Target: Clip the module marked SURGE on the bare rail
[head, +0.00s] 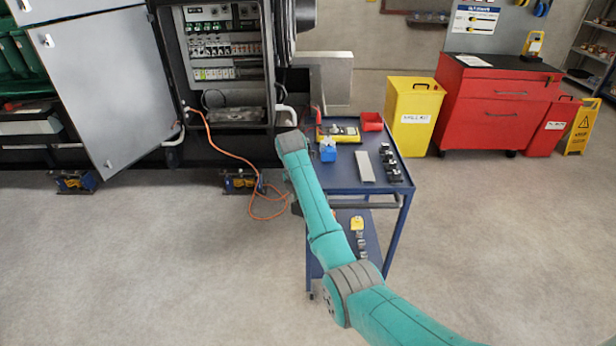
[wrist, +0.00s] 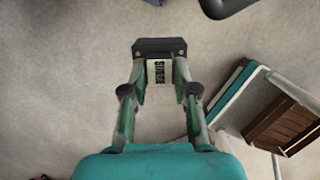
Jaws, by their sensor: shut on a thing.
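In the wrist view my gripper (wrist: 160,88) is shut on a module marked SURGE (wrist: 159,72). The module has a white face with dark lettering and a dark end piece, and sits between the fingertips. Bare floor shows behind it. In the head view the arm's end is in front of the trolley's left side, and the gripper and module are hidden or too small to make out. The open cabinet (head: 226,50) at upper left holds several rows of devices. I cannot tell which of its rails is bare.
A blue trolley (head: 342,186) carries a yellow meter (head: 338,134), a red bin (head: 372,122), a grey strip (head: 365,167) and dark modules (head: 389,160). An orange cable (head: 232,155) hangs from the cabinet to the floor. The grey cabinet door (head: 105,85) stands open at left. The foreground floor is clear.

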